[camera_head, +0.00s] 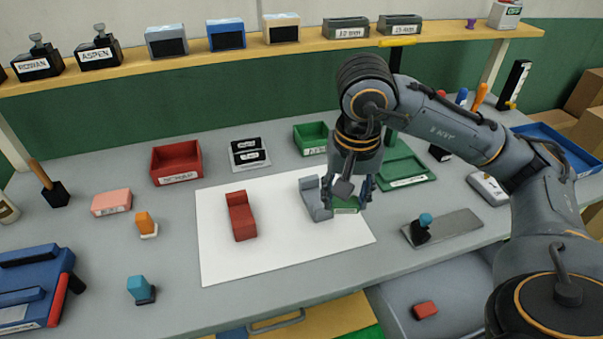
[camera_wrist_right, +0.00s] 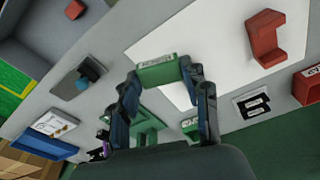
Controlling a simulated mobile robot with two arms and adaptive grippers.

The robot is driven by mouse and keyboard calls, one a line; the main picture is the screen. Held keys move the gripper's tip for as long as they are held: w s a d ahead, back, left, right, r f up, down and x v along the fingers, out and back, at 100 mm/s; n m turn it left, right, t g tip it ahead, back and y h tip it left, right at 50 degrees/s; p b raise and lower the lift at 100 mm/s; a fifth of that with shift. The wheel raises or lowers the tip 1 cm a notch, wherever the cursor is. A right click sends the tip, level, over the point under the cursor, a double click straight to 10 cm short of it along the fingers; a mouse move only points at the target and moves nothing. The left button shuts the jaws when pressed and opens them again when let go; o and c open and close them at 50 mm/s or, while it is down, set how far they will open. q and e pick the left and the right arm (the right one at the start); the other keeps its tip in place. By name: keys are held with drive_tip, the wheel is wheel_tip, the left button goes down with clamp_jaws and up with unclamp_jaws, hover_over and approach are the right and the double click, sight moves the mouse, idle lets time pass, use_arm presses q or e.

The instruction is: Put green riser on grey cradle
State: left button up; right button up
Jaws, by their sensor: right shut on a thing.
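The green riser (camera_head: 345,206), a small block with a white label, is held between the fingers of my right gripper (camera_head: 347,192). The riser also shows in the right wrist view (camera_wrist_right: 158,75), with a finger on each side of it. The grey cradle (camera_head: 311,197) lies on the white sheet just left of the gripper in the head view, partly covered by it. I cannot tell the gap between riser and cradle. The cradle does not show clearly in the wrist view. My left gripper is not in view.
A red cradle-like piece (camera_head: 241,216) lies on the white sheet (camera_head: 275,245) to the left. The front part of the sheet is clear.

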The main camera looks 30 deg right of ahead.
drive_tip(key=shift+w+d+r, duration=0.25)
drive_tip(key=shift+w+r, duration=0.05)
drive_tip(key=shift+r, duration=0.25)
drive_tip(key=w+f+p, duration=0.1)
drive_tip(key=w, duration=0.1)
drive_tip(key=w+d+f+p, duration=0.1)
drive_tip(key=w, duration=0.2)
drive_tip(key=w+f+p, duration=0.1)
drive_tip(key=w, duration=0.2)
drive_tip(key=shift+w+d+f, duration=0.2)
drive_tip(key=shift+d+f, duration=0.15)
drive_tip(key=p, duration=0.1)
hover_over(316, 199)
drive_tip(key=f, duration=0.5)
drive_tip(key=shift+s+a+f, duration=0.15)
drive_tip(key=shift+s+f, duration=0.1)
drive_tip(key=shift+s, duration=0.05)
drive_tip(key=f+p, duration=0.2)
drive_tip(key=f, duration=0.1)
drive_tip(key=shift+w, duration=0.2)
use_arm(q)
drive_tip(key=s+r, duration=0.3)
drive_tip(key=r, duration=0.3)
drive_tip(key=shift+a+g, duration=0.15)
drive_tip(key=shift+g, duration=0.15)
use_arm(e)
drive_tip(key=shift+f, duration=0.3)
